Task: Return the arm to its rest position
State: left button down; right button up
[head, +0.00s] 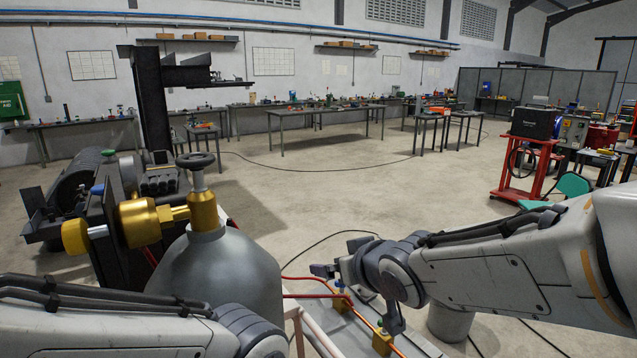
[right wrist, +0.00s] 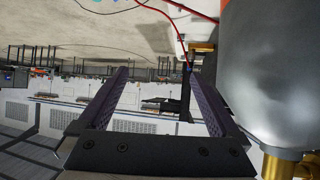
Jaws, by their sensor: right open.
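My right arm (head: 500,272) comes in from the right in the head view. Its gripper (head: 352,292) is just right of the grey gas cylinder, above the red hose and brass fittings. In the right wrist view, the two dark fingers of this gripper (right wrist: 160,75) are spread wide with nothing between them. My left arm (head: 100,328) enters at the lower left, in front of the cylinder. Its gripper is not visible.
The grey cylinder (head: 222,272) with a brass valve (head: 203,210) stands close between my arms; it is also near the right gripper in the right wrist view (right wrist: 268,70). Dark machinery (head: 75,190) stands left. A red cart (head: 522,170) is right. The middle floor is clear.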

jog(key=s+d+f+m+g+h, duration=0.2)
jog(key=s+d+f+g, duration=0.2)
jog(key=s+d+f, duration=0.4)
jog(key=s+d+f+m+g+h, duration=0.2)
jog(key=s+d+f+g, duration=0.25)
jog(key=d+f, duration=0.4)
jog(key=s+a+r+n+g, duration=0.1)
jog(key=s+a+r+n, duration=0.1)
jog(key=s+a, duration=0.5)
jog(key=s+a+r+n+g+y, duration=0.1)
jog(key=s+a+r+n, duration=0.1)
jog(key=s+a+n, duration=0.3)
jog(key=shift+s+a+r, duration=0.2)
jog(key=shift+s+a, duration=0.9)
jog(key=shift+a, duration=0.55)
